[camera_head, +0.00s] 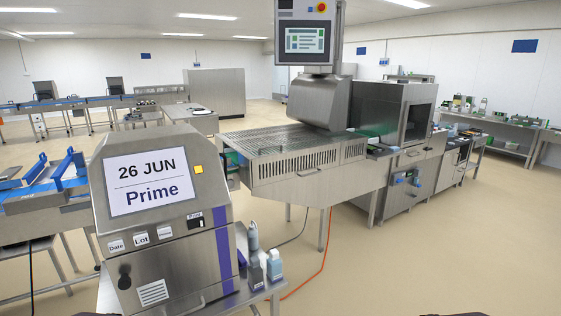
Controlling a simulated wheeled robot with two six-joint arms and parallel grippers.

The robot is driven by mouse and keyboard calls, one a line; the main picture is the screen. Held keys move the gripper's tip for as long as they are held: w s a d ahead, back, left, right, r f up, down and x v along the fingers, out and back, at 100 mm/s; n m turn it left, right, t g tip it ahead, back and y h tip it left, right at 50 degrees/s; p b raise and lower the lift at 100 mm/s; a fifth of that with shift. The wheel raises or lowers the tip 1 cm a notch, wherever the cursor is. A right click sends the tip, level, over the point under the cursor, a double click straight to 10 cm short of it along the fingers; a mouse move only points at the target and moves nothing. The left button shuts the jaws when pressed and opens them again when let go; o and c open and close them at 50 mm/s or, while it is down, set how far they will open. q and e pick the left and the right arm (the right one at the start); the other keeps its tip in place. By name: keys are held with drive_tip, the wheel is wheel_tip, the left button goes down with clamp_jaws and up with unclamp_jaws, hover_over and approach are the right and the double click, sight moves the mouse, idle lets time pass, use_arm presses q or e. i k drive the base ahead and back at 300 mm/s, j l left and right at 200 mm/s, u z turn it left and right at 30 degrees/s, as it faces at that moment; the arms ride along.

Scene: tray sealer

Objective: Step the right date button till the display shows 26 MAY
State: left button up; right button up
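The printer (165,220) is a steel box with a sloped front, at the left foreground. Its white display (151,181) reads "26 JUN" in black and "Prime" in blue below. A yellow square (198,169) sits right of the display. Neither gripper shows; only dark slivers appear at the bottom edge.
Small bottles (274,265) stand on the steel stand right of the printer. A blue-railed conveyor (45,190) is at the left. The tray sealer (310,165) with its raised screen (305,40) stands behind. An orange cable (318,262) crosses the floor; the right foreground floor is clear.

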sight(118, 244)
drive_tip(key=u, duration=1.3)
